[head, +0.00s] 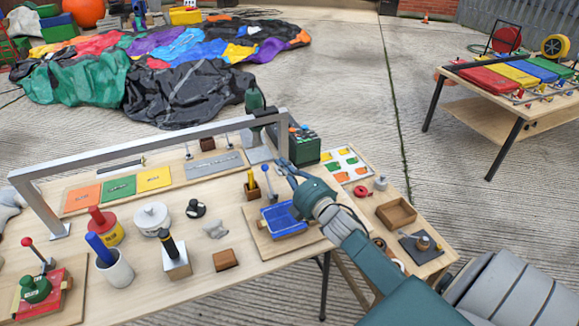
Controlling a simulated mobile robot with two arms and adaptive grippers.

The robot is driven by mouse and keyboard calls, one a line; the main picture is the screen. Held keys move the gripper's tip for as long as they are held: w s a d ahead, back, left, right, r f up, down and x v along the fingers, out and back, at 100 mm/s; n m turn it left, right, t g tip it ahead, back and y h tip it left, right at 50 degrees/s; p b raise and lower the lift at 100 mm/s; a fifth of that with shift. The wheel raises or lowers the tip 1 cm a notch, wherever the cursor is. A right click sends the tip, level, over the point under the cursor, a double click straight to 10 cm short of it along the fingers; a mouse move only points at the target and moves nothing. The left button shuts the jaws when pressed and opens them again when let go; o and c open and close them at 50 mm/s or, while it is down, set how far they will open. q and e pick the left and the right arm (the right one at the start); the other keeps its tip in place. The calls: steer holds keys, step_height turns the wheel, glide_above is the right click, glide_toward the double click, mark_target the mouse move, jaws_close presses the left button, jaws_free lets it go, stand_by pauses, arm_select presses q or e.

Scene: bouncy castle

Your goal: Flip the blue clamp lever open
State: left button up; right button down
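The blue clamp lever (267,181) stands nearly upright in the head view, with a blue knob on top. It rises at the back of a blue block (284,219) on a wooden board (258,238) near the right end of the workbench. My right gripper (282,171) is just right of the lever, close to its knob. Its fingers look parted, with nothing seen between them. I cannot tell whether a finger touches the lever. The gripper and wrist hide part of the board's right side. My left gripper is not in view.
A metal frame (160,143) spans the bench behind the lever. A small wooden holder (251,190) stands close left of it. A red-lever clamp (40,288) is at the far left. A wooden tray (396,212) lies right of my arm. Several cups and blocks fill the bench's middle.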

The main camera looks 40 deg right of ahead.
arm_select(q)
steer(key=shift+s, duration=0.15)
arm_select(e)
steer(key=shift+s+a+r, duration=0.1)
steer(key=shift+s+r, duration=0.5)
steer(key=shift+s, duration=0.3)
steer(key=shift+s+a+r, duration=0.1)
steer(key=shift+s+r, duration=0.5)
steer(key=shift+s, duration=0.25)
